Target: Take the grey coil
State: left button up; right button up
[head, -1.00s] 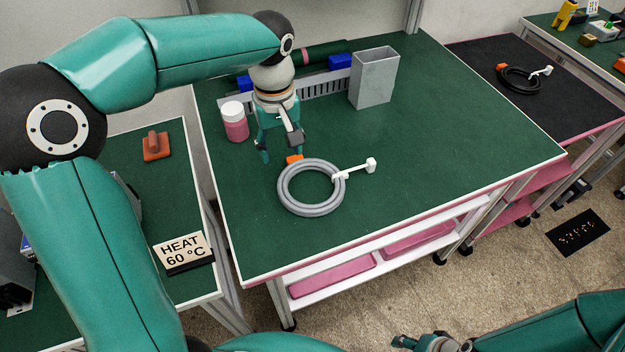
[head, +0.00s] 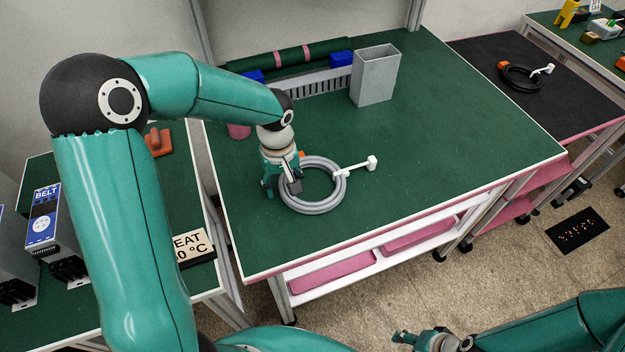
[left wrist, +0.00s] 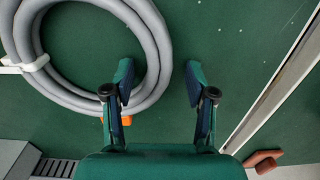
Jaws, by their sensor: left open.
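The grey coil (head: 318,207) lies flat on the green table, with a white tag (head: 371,163) sticking out at its right and an orange end (head: 302,154) at its back. My left gripper (head: 283,191) is over the coil's left side, pointing down. In the left wrist view the grey coil (left wrist: 158,50) is at the upper left. There my left gripper (left wrist: 159,80) is open and empty; one finger overlaps the coil's edge and the other is over bare table. I cannot tell its height. My right gripper (head: 402,339) is at the bottom, small, away from the table.
A grey open bin (head: 375,78) stands at the back of the green table (head: 450,130), near blue blocks (head: 341,59). A pink bottle (head: 238,131) is partly hidden behind my left arm. A black coil (head: 521,77) lies on the dark table at right. The table's right half is clear.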

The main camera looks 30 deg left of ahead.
pick_arm(q)
grip_shut()
dwell(0.3)
jog(key=shift+r, duration=0.1)
